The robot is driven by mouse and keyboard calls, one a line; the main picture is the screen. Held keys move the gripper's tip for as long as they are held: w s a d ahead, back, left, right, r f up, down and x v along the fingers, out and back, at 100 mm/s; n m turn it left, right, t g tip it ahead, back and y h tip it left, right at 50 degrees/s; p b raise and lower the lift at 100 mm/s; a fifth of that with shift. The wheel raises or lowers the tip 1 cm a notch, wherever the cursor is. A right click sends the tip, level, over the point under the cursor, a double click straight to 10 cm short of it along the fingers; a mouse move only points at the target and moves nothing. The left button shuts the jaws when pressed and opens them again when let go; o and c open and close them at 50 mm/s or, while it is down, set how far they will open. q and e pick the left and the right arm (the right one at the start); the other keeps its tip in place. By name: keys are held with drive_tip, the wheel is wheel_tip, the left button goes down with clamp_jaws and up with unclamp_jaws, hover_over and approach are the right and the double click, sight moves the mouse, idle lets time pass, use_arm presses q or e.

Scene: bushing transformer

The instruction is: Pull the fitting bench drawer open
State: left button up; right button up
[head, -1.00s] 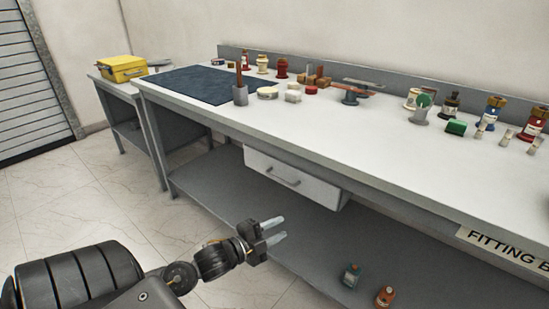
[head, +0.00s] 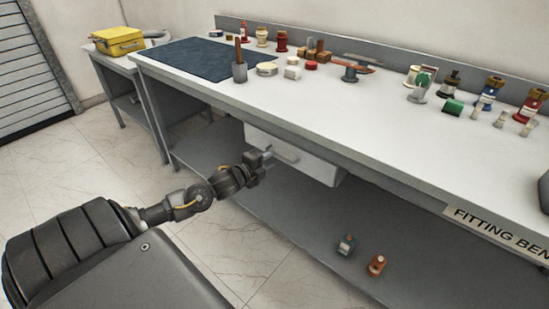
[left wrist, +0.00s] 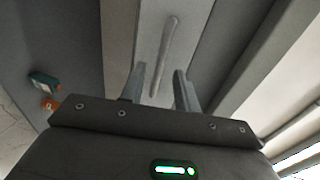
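The fitting bench (head: 400,165) has a light grey drawer (head: 318,168) under its top, and the drawer looks shut. Its bar handle (head: 287,154) is partly behind my gripper in the head view. In the left wrist view, the handle (left wrist: 166,50) runs lengthwise on the drawer front (left wrist: 150,25). My left gripper (head: 268,155) is at the left end of the handle in the head view. In the left wrist view, its two fingers (left wrist: 160,82) are apart, with the near end of the handle between or just beyond them; contact cannot be told. My right gripper is not in view.
A yellow case (head: 119,41) stands on a side table. A dark object (head: 544,190) shows at the right edge.

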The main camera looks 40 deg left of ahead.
use_arm(q)
drive_tip(key=shift+x, duration=1.85)
drive_tip(key=shift+c, duration=0.4)
clamp_jaws()
